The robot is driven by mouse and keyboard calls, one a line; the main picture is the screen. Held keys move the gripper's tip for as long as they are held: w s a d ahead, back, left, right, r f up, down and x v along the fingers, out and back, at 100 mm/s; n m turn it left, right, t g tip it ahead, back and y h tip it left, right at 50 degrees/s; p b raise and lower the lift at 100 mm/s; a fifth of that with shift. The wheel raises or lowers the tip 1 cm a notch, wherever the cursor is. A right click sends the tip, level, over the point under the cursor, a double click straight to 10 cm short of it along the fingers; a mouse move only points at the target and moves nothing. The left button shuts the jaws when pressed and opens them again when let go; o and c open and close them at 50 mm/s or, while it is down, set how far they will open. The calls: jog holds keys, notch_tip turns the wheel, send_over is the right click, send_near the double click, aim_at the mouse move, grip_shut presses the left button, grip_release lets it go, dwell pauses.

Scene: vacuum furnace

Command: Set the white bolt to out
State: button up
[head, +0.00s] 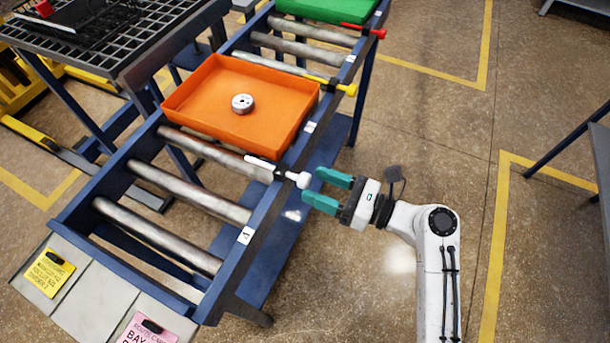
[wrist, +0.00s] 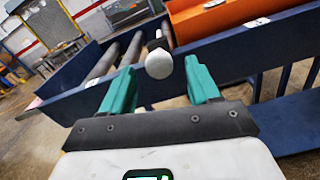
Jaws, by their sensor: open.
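The white bolt (head: 280,171) sits on the blue side rail of the roller conveyor, just in front of the orange tray. Its round white knob sticks out past the rail on the right, and its shaft reaches inward over the rollers. My gripper (head: 322,189) is open, its two teal fingers pointing at the knob and just short of it. In the wrist view the white knob (wrist: 159,64) shows between and slightly beyond the teal fingertips. I see no contact between fingers and knob.
The orange tray (head: 205,117) holds a small white disc (head: 242,103). A yellow bolt (head: 335,85) and a red bolt (head: 366,30) lie farther along the same rail. A green tray (head: 325,8) stands at the far end.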

aim_at(309, 183)
jog(key=shift+x, duration=2.05)
grip_shut()
